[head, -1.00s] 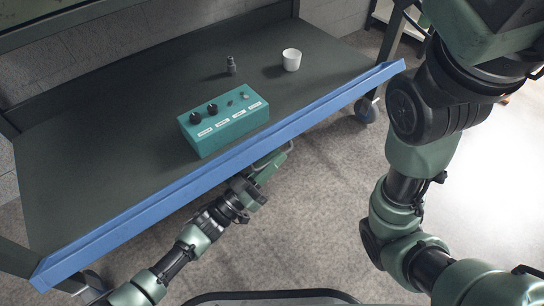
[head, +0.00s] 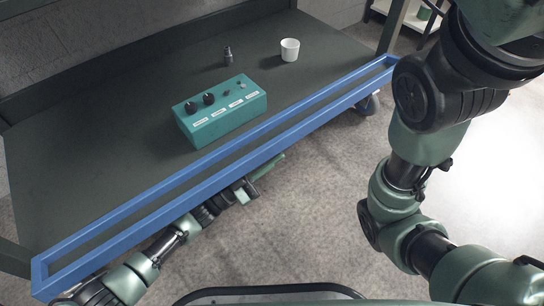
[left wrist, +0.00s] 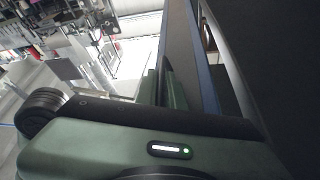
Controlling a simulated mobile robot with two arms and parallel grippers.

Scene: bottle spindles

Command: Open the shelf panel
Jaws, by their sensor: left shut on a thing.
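The shelf panel (head: 112,240) is a long blue frame along the front edge of the shelf. It is tilted, so I see two long rails with a gap between them. My left gripper (head: 274,165) is under its front rail, partly hidden by it, and is shut. What it holds is hidden in the head view; it seems to be the panel's handle. In the left wrist view the green fingers (left wrist: 166,88) are close together beside the blue panel (left wrist: 203,62). My right arm shows at the right, but its gripper is outside the views.
On the dark shelf (head: 110,105) stand a teal control box (head: 222,112) with black knobs, a small metal part (head: 228,57) and a white cup (head: 290,50). The floor (head: 310,220) in front is clear. A white rack (head: 408,14) stands at the back right.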

